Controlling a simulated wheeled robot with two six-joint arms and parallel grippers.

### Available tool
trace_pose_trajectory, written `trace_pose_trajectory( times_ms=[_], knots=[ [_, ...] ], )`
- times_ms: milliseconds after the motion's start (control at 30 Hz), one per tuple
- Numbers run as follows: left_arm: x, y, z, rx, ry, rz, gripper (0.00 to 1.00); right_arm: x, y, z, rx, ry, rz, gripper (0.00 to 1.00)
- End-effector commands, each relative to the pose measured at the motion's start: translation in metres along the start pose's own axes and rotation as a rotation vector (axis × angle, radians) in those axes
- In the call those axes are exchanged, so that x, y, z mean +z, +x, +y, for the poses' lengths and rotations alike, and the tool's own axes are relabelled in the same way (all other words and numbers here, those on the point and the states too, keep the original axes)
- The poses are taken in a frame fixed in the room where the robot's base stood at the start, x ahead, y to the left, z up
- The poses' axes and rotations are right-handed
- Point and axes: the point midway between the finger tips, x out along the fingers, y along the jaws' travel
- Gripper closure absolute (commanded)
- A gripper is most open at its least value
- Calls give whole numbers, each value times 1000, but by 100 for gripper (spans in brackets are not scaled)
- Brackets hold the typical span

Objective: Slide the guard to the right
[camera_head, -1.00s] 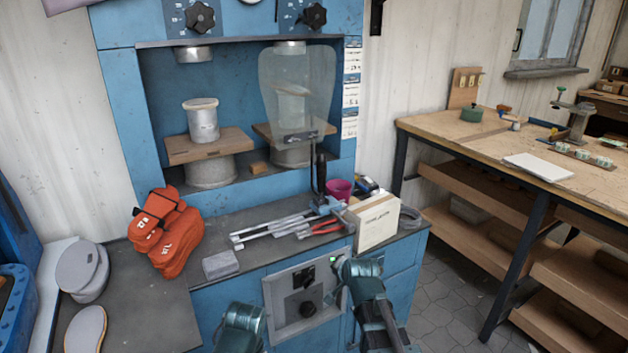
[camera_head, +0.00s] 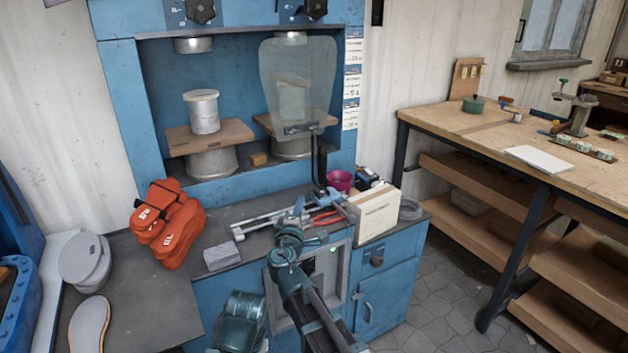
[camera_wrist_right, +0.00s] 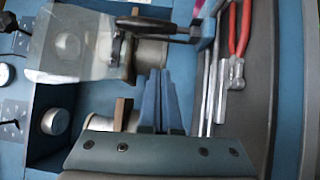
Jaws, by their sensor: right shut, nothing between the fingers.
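The guard (camera_head: 298,85) is a clear, smoky panel standing in front of the right-hand press station. A black handle (camera_head: 321,165) rises below its lower right edge, above a bluish bracket (camera_head: 328,195) at the bench. In the right wrist view the guard (camera_wrist_right: 80,45) shows at upper left, with its black handle (camera_wrist_right: 150,25) at top centre. My right gripper (camera_head: 299,204) is shut and empty, over the bench front, below and left of the handle. Its fingertips (camera_wrist_right: 160,75) show apart from the handle in the wrist view.
Metal rods (camera_head: 262,224) and red pliers (camera_head: 328,217) lie on the bench near my right gripper. A pale box (camera_head: 375,216) and a magenta cup (camera_head: 340,181) stand to the right.

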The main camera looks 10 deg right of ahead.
Motion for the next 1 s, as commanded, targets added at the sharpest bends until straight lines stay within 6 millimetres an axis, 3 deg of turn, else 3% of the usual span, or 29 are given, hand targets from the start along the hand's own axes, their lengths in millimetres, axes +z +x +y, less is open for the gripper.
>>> trace_pose_trajectory(
  times_ms=[333, 833, 1000],
  knots=[
    [0, -1, 0, 0, 0, 0, 50, -7, 8, 5, 21, -45, 11, 100],
    [0, -7, -1, 0, 0, 0, 50, -8, 104, 7, 19, -42, 10, 100],
    [0, -9, -1, 0, 0, 0, 50, 11, 118, 8, 20, -42, 9, 100]
  ],
)
